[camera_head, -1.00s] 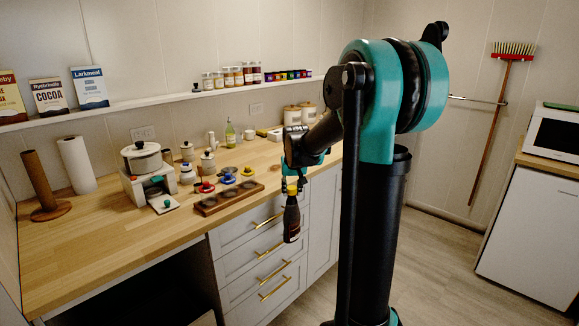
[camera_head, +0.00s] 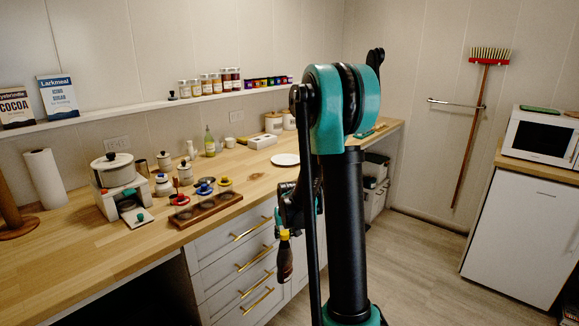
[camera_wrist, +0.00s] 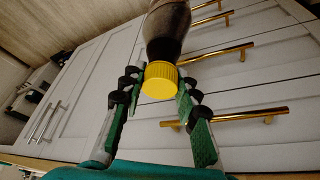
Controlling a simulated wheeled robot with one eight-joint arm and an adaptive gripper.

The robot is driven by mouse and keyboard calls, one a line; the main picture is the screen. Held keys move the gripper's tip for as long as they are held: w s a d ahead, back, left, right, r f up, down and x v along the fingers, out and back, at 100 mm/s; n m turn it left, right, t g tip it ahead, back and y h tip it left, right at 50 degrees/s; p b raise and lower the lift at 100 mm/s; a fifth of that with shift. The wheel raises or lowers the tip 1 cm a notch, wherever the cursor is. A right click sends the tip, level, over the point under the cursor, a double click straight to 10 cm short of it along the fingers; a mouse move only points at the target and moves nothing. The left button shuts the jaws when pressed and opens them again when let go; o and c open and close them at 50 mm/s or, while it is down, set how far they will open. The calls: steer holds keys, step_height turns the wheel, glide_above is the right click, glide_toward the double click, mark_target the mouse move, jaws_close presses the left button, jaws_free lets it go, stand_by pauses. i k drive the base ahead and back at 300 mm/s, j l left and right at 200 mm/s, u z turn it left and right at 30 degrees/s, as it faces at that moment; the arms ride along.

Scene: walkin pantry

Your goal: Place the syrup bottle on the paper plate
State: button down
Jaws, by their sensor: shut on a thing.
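The syrup bottle (camera_head: 285,262) is dark with a yellow cap. It hangs roughly upright, cap up, in front of the drawer fronts and below the level of the counter top. My gripper (camera_head: 286,232) is shut on it near the cap. In the wrist view the yellow cap (camera_wrist: 160,80) lies between the fingers of my gripper (camera_wrist: 160,92), and the dark body runs out of the top of the picture. The paper plate (camera_head: 286,160) is a white disc lying flat and empty on the counter, behind and above my gripper in the head view.
The wooden counter (camera_head: 75,245) holds a wooden tray (camera_head: 210,208), a white pot (camera_head: 112,170), several small jars and a green bottle (camera_head: 210,143). Drawers with brass handles (camera_head: 255,262) are close to the held bottle. The floor on the right is clear.

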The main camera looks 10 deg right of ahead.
mark_target(286, 161)
steer(key=i+l, duration=0.2)
steer(key=l, duration=0.2)
steer(key=i+l, duration=0.15)
steer(key=l, duration=0.25)
steer(key=i+l, duration=0.2)
steer(key=l, duration=0.2)
steer(key=i+l, duration=0.2)
steer(key=l, duration=0.2)
steer(key=i+l, duration=0.15)
steer(key=l, duration=0.25)
steer(key=i+l, duration=0.2)
steer(key=l, duration=0.15)
steer(key=i+l+z, duration=0.1)
steer(key=l, duration=0.3)
steer(key=i+l, duration=0.15)
steer(key=l, duration=0.2)
steer(key=i+l+u, duration=0.15)
steer(key=l, duration=0.2)
steer(key=i+l, duration=0.15)
steer(key=l, duration=0.25)
steer(key=j+u, duration=0.05)
